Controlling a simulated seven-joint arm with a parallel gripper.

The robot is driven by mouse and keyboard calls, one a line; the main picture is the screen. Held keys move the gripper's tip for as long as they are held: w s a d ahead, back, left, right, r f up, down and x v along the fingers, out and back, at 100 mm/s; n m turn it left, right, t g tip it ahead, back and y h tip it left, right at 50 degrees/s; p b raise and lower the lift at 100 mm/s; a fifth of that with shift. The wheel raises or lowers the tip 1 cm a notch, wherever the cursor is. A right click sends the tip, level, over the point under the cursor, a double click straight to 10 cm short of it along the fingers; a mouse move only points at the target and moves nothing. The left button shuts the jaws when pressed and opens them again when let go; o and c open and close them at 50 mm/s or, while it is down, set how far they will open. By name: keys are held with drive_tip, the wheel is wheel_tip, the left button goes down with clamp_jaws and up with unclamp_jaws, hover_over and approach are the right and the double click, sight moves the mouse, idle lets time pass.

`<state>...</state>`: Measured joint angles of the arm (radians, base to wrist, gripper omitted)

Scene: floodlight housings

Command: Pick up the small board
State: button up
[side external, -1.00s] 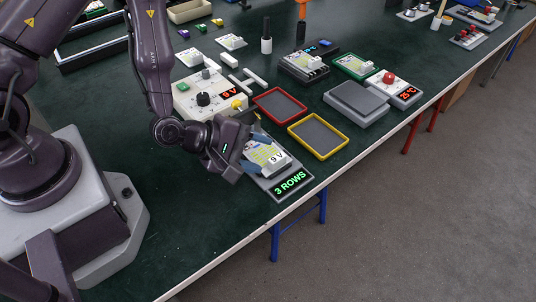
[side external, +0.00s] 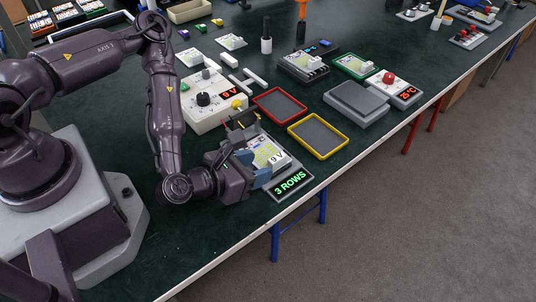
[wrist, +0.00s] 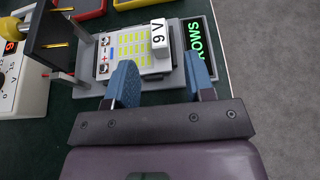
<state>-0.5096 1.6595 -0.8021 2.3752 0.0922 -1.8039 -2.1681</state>
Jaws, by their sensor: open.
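The small board (side external: 268,150) is white with yellow rows and a 9 V block, and lies on a grey fixture (side external: 291,169) with a green "3 ROWS" display. In the wrist view the board (wrist: 128,48) lies flat just past my fingertips, its near edge partly behind the left finger. My gripper (side external: 253,166) is open with blue fingers, low at the near left side of the fixture. In the wrist view my gripper (wrist: 158,62) has one finger over the board's left part and the other to its right. No grip shows.
A black upright panel (wrist: 50,35) with gold pins stands at the fixture's left end. A red tray (side external: 279,106), a yellow-rimmed tray (side external: 318,137) and a 9 V supply box (side external: 203,102) stand behind. The table's front edge is close by on the right.

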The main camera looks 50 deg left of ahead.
sight(270, 162)
drive_tip(key=x, duration=0.3)
drive_tip(key=shift+w, duration=0.1)
drive_tip(key=shift+c, duration=0.5)
clamp_jaws()
